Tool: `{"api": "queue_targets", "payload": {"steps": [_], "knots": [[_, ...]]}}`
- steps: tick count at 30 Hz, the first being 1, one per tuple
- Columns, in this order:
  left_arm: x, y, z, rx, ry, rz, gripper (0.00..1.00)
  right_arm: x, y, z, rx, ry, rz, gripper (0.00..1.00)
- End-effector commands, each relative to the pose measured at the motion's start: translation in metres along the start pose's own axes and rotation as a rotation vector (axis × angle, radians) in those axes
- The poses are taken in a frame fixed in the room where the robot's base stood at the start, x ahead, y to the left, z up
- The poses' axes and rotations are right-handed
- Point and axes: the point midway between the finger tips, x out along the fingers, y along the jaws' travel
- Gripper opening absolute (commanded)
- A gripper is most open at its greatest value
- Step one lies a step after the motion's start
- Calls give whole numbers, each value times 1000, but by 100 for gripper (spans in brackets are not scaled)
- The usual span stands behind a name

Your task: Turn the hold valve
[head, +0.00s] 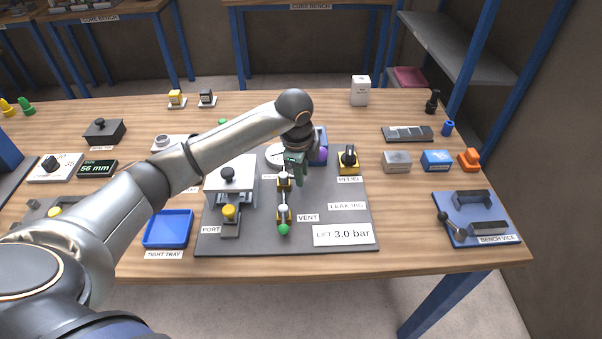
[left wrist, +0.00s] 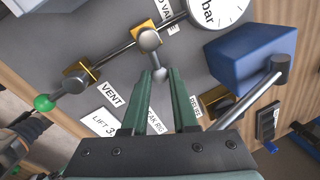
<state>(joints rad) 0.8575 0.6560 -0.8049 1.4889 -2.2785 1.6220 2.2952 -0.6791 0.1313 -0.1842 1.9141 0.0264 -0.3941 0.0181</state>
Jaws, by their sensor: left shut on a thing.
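The hold valve (left wrist: 150,40) is a silver round body on the pipe, with a short grey lever (left wrist: 158,66) ending in a rounded tip. Part of its label shows above it in the left wrist view. My left gripper (left wrist: 161,74) has its green fingers on either side of the lever and is shut on it. In the head view the left gripper (head: 298,183) is over the pipe, and its fingers partly hide the valve.
A white gauge (left wrist: 217,8) and a blue box (left wrist: 250,62) stand close to the gripper. The vent valve with its green ball (head: 283,229) is nearer me. A press-like stand (head: 231,178) is left; the relief valve (head: 348,160) is right.

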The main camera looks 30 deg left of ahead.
Motion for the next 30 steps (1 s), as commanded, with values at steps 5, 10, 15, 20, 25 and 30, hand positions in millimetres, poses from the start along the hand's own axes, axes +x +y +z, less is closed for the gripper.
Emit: {"api": "queue_targets", "payload": {"steps": [5,10,15,20,25,30], "knots": [[-1,-2,1,-15,-3,-4,0,0,0,0,0,0,0,50],[-1,-2,1,-15,-3,-4,0,0,0,0,0,0,0,50],[-1,-2,1,-14,-4,-5,31,0,0,0,0,0,0,50],[-1,-2,1,-13,-3,-3,49,0,0,0,0,0,0,50],[0,-1,0,-12,-3,-2,56,0,0,0,0,0,0,50],[-2,-1,0,-12,-2,-2,56,0,0,0,0,0,0,50]]}}
